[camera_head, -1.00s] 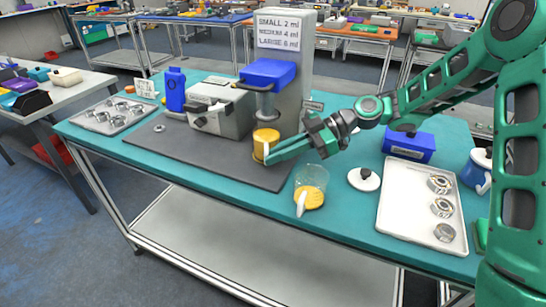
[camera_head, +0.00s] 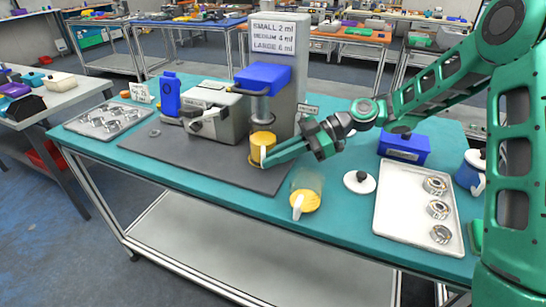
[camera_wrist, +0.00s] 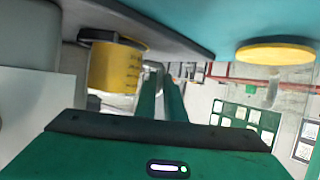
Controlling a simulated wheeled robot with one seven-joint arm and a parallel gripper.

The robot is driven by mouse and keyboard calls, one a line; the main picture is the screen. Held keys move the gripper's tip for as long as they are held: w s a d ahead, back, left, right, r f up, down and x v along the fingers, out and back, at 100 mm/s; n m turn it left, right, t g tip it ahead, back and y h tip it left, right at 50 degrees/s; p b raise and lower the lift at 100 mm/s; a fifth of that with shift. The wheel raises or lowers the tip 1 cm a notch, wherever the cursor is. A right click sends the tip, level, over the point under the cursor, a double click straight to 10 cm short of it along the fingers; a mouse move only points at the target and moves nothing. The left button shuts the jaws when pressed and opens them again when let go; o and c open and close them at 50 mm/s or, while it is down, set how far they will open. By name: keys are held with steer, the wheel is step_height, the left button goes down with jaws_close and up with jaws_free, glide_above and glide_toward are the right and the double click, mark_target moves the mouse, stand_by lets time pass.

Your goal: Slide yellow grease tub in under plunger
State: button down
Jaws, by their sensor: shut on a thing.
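The yellow grease tub (camera_head: 262,146) stands on the dark mat at the foot of the grey dispenser column. It appears upright, below the plunger (camera_head: 262,108) that hangs under the blue block (camera_head: 263,79). My gripper (camera_head: 268,157) comes in from the right and is shut on the tub's pale handle. In the wrist view the tub (camera_wrist: 115,68) shows upside down, with marks on its side. There my fingers (camera_wrist: 158,92) close on the handle at its right. The exact centring under the plunger cannot be told.
A clear jug with yellow contents (camera_head: 306,192) stands in front of my gripper. A white lid (camera_head: 359,182), a tray of metal parts (camera_head: 418,213) and a blue box (camera_head: 404,148) lie to the right. A grey machine (camera_head: 216,113) stands left of the tub.

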steer(key=shift+f, duration=0.1)
stand_by(0.6)
steer(key=c, duration=1.8)
jaws_free()
steer(key=shift+o, duration=0.2)
